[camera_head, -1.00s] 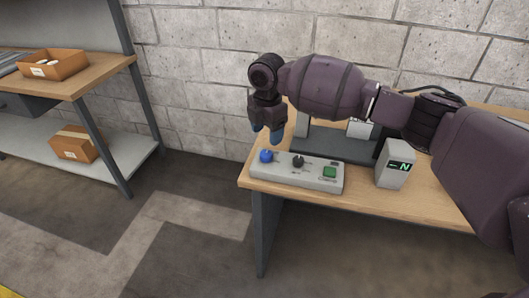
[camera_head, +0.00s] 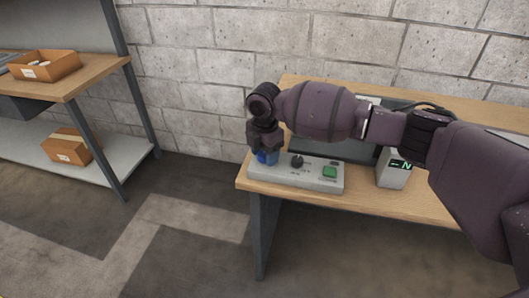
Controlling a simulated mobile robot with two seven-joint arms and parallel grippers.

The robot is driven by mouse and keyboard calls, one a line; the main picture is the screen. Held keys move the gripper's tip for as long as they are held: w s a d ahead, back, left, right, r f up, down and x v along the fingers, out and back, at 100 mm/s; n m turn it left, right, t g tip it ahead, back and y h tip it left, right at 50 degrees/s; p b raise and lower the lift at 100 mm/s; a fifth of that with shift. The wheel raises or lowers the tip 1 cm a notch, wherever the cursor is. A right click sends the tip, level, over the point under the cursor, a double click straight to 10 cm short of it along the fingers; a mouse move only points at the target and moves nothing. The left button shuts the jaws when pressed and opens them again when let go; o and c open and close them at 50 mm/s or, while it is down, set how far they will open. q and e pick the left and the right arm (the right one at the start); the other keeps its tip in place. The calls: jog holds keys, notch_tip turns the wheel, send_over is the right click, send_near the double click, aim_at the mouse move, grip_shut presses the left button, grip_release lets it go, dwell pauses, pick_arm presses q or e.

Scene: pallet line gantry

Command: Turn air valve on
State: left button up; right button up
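The control box (camera_head: 315,178) is a light grey panel on the wooden bench. It has a blue knob (camera_head: 267,158) at its left end, a black rotary knob (camera_head: 297,161) beside it and a green button (camera_head: 330,172) at the right. The blue knob seems to be the air valve, but its label is too small to read. My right gripper (camera_head: 265,156) points down at the blue knob, with its blue fingertips at the knob's height. The tips and knob blend together, so I cannot tell whether the fingers touch or grip it. My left gripper is not in view.
A grey display unit (camera_head: 394,173) with green characters stands right of the control box, partly behind my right arm. A dark plate (camera_head: 330,148) lies behind the box. Another bench (camera_head: 85,78) with cardboard boxes stands at the left. Open floor lies between the benches.

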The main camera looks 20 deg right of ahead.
jog(key=c, duration=0.6)
jog(key=shift+r+m+p, duration=0.25)
jog(key=shift+m+p, duration=0.6)
jog(key=shift+m, duration=0.05)
jog(key=shift+c, duration=0.2)
jog(key=m+p, duration=0.2)
jog(key=shift+m, duration=0.3)
jog(key=m+p, duration=0.3)
jog(key=m, duration=0.1)
jog(key=shift+s, duration=0.1)
jog(key=m+p, duration=0.2)
jog(key=m, duration=0.2)
jog(key=shift+f+m+p, duration=0.1)
jog(key=shift+m+p, duration=0.6)
jog(key=shift+m, duration=0.2)
jog(key=shift+a+m+p, duration=0.1)
jog(key=shift+m+p, duration=0.3)
jog(key=shift+m, duration=0.3)
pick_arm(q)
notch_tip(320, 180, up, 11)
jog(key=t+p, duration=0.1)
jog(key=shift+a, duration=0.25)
pick_arm(e)
jog(key=shift+f+m, duration=0.2)
jog(key=shift+m, duration=1)
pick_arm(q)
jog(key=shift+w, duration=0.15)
